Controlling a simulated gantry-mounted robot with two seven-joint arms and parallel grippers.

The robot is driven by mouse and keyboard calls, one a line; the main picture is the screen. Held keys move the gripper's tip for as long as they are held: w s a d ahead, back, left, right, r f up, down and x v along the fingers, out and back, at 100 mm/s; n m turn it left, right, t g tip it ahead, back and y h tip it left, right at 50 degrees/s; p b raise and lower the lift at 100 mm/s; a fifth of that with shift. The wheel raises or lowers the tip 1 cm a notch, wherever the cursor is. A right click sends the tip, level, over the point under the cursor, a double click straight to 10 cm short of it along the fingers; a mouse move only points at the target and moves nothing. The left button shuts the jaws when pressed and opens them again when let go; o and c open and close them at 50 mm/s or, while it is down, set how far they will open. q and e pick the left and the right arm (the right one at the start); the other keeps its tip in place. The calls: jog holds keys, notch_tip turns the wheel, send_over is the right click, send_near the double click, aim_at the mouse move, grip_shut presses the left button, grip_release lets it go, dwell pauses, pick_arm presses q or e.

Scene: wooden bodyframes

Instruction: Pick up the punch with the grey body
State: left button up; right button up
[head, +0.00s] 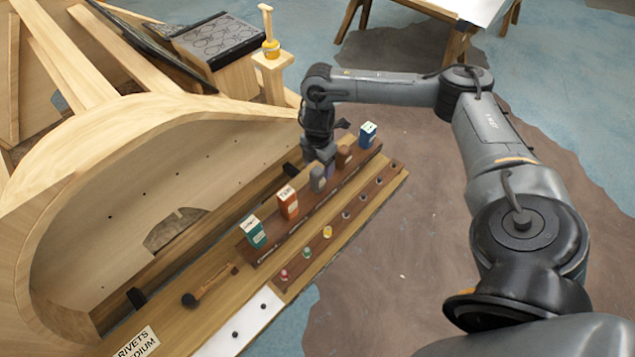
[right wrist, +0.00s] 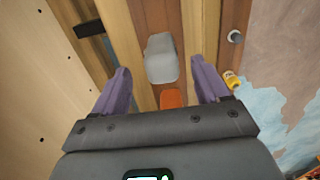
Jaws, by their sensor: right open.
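The punch with the grey body (head: 318,181) stands in the dark wooden rack, between a red one and a brown one. In the right wrist view the grey punch (right wrist: 161,58) shows as a rounded grey block. My right gripper (head: 327,164) is just over the rack in the head view, beside the grey punch. In the right wrist view its two purple fingers (right wrist: 160,68) are spread, with the grey body between their tips in the picture and a gap on each side. Contact does not show. My left gripper is not in view.
The rack also holds a teal-and-white punch (head: 254,232), a red-and-white one (head: 287,203), a brown one (head: 345,156) and a blue one (head: 368,134). A lower strip (head: 330,232) carries small coloured pieces. A hammer (head: 210,286) lies left, beside the curved wooden frame (head: 75,215).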

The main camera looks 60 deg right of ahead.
aim_at(318, 171)
jog(key=f, duration=0.4)
jog(key=shift+a+f+b, duration=0.2)
jog(key=shift+a+b, duration=0.15)
jog(key=shift+d+f, duration=0.1)
jog(key=shift+f, duration=0.35)
jog(key=shift+c, duration=0.3)
jog(key=c, duration=1.2)
